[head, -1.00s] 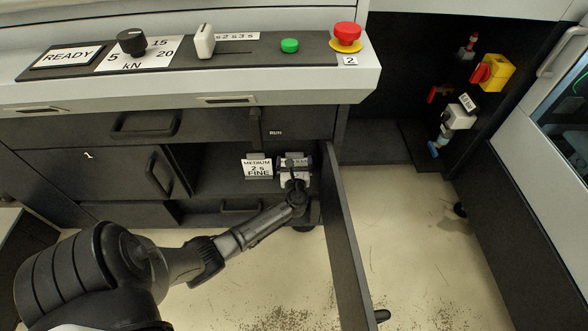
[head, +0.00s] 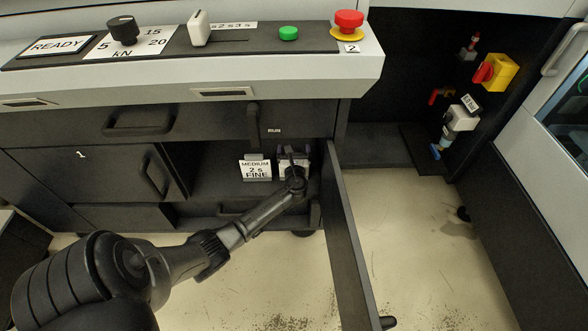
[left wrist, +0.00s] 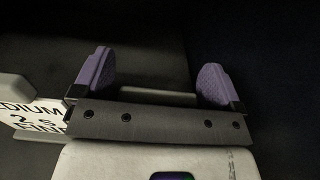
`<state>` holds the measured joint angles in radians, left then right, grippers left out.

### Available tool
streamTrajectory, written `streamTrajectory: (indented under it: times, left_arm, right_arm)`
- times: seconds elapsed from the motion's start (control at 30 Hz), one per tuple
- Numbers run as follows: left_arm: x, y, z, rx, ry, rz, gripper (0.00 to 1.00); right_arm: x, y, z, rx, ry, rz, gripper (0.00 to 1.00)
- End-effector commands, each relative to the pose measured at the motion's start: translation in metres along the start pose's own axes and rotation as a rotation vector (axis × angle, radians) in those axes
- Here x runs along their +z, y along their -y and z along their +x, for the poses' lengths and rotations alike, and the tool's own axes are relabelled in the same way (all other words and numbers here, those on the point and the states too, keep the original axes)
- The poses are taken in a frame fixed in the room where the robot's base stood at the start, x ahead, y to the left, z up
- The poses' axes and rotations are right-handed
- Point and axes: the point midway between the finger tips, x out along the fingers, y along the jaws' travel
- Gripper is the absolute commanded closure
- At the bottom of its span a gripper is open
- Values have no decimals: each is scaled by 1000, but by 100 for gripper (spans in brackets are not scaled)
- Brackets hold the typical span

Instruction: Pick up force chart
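A white card reading "MEDIUM 2 s FINE" (head: 255,169) stands in the open lower compartment, and its edge shows at the left of the left wrist view (left wrist: 35,117). A second pale card (head: 283,163) stands just right of it, mostly hidden behind my left gripper (head: 291,158). I cannot read it, so I cannot tell if it is the force chart. In the left wrist view, my left gripper (left wrist: 155,82) has its two purple-padded fingers wide apart. A pale strip (left wrist: 165,96) shows between them, beyond the gripper's dark bar; contact is unclear. My right gripper is out of view.
An open dark door (head: 347,230) stands right of my left forearm. Closed cabinet fronts (head: 85,172) lie left of the compartment. The control panel (head: 230,40) with knob and buttons overhangs it.

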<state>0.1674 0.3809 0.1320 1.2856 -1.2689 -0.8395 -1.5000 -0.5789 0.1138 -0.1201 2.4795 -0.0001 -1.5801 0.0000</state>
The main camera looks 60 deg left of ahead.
Motion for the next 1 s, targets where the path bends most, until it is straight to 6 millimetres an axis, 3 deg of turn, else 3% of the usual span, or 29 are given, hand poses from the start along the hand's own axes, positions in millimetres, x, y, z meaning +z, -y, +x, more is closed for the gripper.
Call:
streamTrajectory:
  times: [0.07, 0.6, 1.0]
  left_arm:
    - [0, 0, 0, 0, 0, 0, 16]
    - [0, 0, 0, 0, 0, 0, 68]
    - [6, 0, 0, 0, 1, 0, 69]
  right_arm:
    - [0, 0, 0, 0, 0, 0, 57]
    - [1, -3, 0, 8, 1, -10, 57]
    - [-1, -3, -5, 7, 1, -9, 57]
